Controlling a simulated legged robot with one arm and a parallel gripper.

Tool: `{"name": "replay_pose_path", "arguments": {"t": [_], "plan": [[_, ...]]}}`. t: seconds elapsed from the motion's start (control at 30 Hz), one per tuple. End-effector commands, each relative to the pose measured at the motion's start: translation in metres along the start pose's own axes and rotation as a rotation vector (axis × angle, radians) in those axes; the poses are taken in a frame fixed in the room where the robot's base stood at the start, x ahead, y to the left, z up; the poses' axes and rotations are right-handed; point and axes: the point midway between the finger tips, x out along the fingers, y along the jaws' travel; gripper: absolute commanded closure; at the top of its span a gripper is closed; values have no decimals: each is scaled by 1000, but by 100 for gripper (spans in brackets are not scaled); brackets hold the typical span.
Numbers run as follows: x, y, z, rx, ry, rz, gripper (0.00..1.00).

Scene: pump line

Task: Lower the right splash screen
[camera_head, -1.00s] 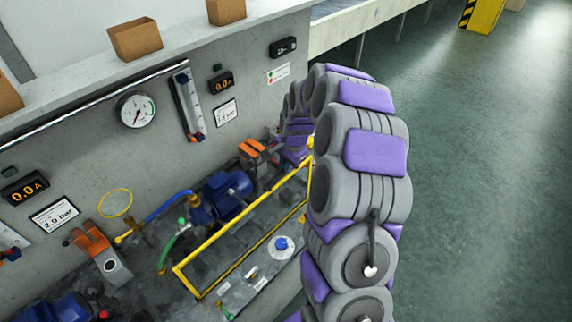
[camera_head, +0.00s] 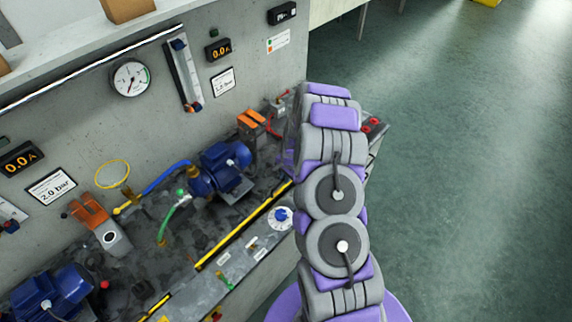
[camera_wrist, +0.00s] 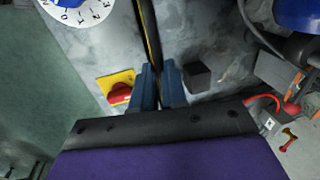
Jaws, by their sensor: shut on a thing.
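The right splash screen's yellow frame (camera_head: 243,225) lies low along the front of the pump bench, seen nearly edge-on as one yellow and black strip. In the wrist view, the screen's edge (camera_wrist: 150,35) runs down from the top to my gripper (camera_wrist: 159,72). The two blue-grey fingers are shut on this edge. In the head view my arm covers the gripper and the right end of the screen. The blue pump motor (camera_head: 222,166) stands behind the screen.
A white dial with a blue knob (camera_head: 281,217) sits on the front panel. A red switch on a yellow plate (camera_wrist: 118,89) is left of the fingers, a dark block (camera_wrist: 198,76) right. A green hose (camera_head: 177,213) lies behind the screen. Floor on the right is clear.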

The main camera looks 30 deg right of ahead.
Motion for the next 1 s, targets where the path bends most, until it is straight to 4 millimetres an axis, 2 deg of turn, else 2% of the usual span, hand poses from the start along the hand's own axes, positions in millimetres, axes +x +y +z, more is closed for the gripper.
{"name": "replay_pose_path", "arguments": {"t": [0.03,0.23,0.7,0.73,1.0], "plan": [[11,3,1,1,-2,3,100],[32,6,1,-1,0,-1,100],[40,8,1,-1,-4,5,100],[40,8,2,-1,-4,6,86],[38,8,1,0,-1,1,62]]}}
